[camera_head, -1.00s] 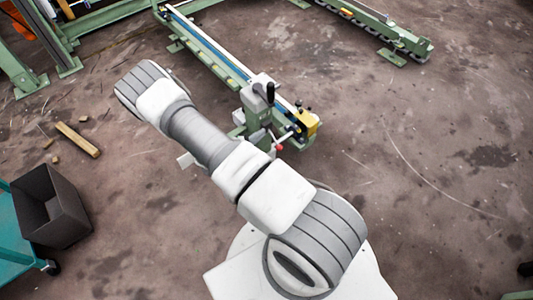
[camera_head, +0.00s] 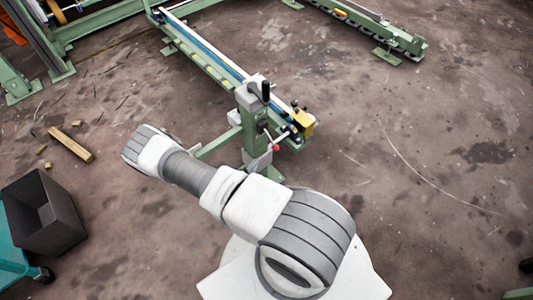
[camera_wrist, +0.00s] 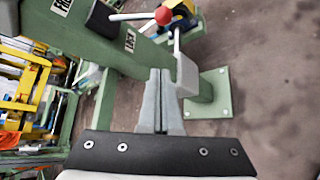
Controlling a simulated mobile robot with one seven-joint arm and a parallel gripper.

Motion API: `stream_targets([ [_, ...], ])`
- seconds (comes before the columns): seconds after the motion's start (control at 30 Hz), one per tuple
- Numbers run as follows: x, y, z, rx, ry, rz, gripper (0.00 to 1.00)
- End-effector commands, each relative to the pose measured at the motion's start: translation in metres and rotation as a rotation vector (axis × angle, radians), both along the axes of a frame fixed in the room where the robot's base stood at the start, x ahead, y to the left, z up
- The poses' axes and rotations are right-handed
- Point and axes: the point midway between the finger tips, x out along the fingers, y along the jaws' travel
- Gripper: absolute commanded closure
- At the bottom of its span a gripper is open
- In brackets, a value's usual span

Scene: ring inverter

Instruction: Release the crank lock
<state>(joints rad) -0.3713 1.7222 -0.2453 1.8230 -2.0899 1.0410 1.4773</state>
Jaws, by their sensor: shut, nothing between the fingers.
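A lever with a red ball knob (camera_wrist: 163,16) and a pale rod shows at the top of the wrist view. It is beside a green housing (camera_wrist: 85,38) with two white labels, one reading LOCK and one cut off by the frame. In the head view the red knob (camera_head: 276,148) sits low on the green crank post (camera_head: 254,135), below the black crank handle (camera_head: 266,92). My gripper (camera_wrist: 160,72) is shut and empty, its fingertips below the knob in the wrist view, apart from it. In the head view my arm hides the gripper.
A long green rail (camera_head: 205,58) runs back from the post, with a yellow block (camera_head: 303,123) at its near end. A dark bin (camera_head: 44,215) and wood pieces (camera_head: 70,145) are at left. The floor at right is mostly clear.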

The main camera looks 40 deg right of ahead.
Motion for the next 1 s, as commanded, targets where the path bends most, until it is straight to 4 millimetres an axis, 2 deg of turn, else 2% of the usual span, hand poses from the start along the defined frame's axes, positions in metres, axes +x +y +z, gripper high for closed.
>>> stream_targets([
  [0.17,0.009,-0.012,-0.009,-0.001,-0.001,0.0,1.0],
  [0.57,0.053,-0.074,-0.048,-0.001,-0.002,-0.001,1.0],
  [0.7,0.039,-0.081,-0.03,-0.002,0.003,-0.001,1.0],
  [1.0,0.026,-0.088,-0.017,-0.001,-0.001,-0.002,1.0],
])
